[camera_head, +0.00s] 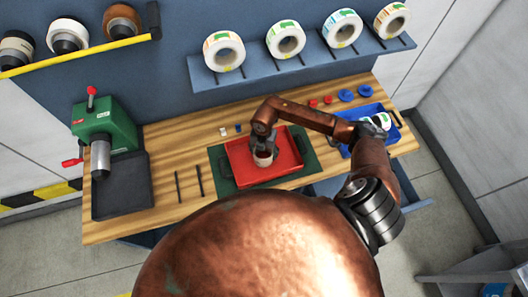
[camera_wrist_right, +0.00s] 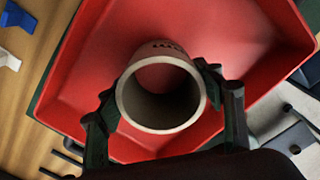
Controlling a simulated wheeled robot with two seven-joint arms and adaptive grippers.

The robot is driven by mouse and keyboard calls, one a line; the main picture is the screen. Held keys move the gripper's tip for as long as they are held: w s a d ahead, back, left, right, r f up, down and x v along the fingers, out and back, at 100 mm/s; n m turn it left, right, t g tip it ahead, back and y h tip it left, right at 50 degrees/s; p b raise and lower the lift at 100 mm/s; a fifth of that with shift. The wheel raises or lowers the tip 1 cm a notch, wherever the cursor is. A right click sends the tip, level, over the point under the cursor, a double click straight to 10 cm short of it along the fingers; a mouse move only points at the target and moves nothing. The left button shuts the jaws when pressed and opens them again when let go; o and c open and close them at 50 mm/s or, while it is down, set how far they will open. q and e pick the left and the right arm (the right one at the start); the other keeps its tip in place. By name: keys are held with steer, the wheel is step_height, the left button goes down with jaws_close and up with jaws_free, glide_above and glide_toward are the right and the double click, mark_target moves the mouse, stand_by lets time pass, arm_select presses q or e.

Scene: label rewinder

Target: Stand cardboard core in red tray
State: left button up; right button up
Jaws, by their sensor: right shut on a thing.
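The cardboard core (camera_head: 263,158) is a short pale tube with a dark hollow. In the right wrist view the core (camera_wrist_right: 161,128) shows its open end towards the camera, with the red tray behind it. My right gripper (camera_head: 264,146) is shut on the core, one dark finger on each side of its wall. It also shows in the right wrist view (camera_wrist_right: 163,105). The red tray (camera_head: 238,160) lies on a dark green mat on the bench; its wall also shows in the right wrist view (camera_wrist_right: 55,95). The core is over the tray; whether it touches the floor is hidden. My left gripper is out of view.
A green machine (camera_head: 105,128) with red handles stands at the bench's left. A blue tray (camera_head: 366,112) holds a label roll at the right. A rack with several label rolls (camera_head: 285,40) hangs behind. Two dark rods (camera_head: 200,180) lie left of the mat (camera_head: 219,160).

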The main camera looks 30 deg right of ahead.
steer(key=shift+f, duration=0.1)
steer(key=o, duration=1.2)
steer(key=shift+r, duration=0.6)
step_height(320, 180, up, 11)
steer(key=shift+r+b, duration=0.1)
steer(key=shift+b, duration=1)
